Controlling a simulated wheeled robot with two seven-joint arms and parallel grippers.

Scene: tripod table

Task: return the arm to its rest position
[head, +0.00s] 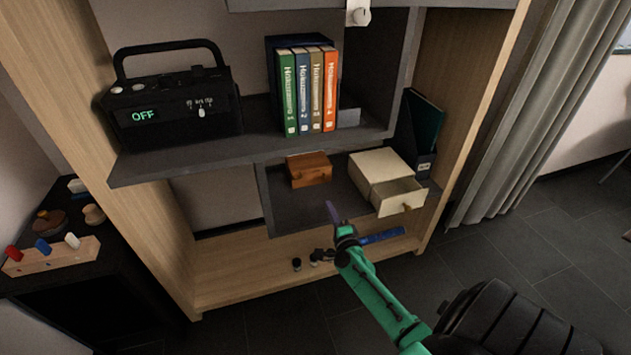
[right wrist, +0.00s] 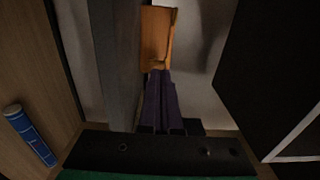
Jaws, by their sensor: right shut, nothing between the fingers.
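My right arm (head: 378,297) is green and reaches in from the lower right of the head view. Its gripper (head: 332,210) is in front of the lower shelf compartment, below a small brown wooden box (head: 309,170). In the right wrist view the dark purple fingers (right wrist: 160,85) are together with nothing held. The brown box (right wrist: 158,35) shows beyond the fingertips there; I cannot tell the exact gap. My left gripper is not in view.
A cream box (head: 378,170) with its drawer (head: 399,197) pulled out stands right of the gripper. Books (head: 306,92) and a black radio (head: 174,105) are on the shelf above. A blue object (head: 382,236) lies on the bottom board. Open floor (head: 530,225) is at the right.

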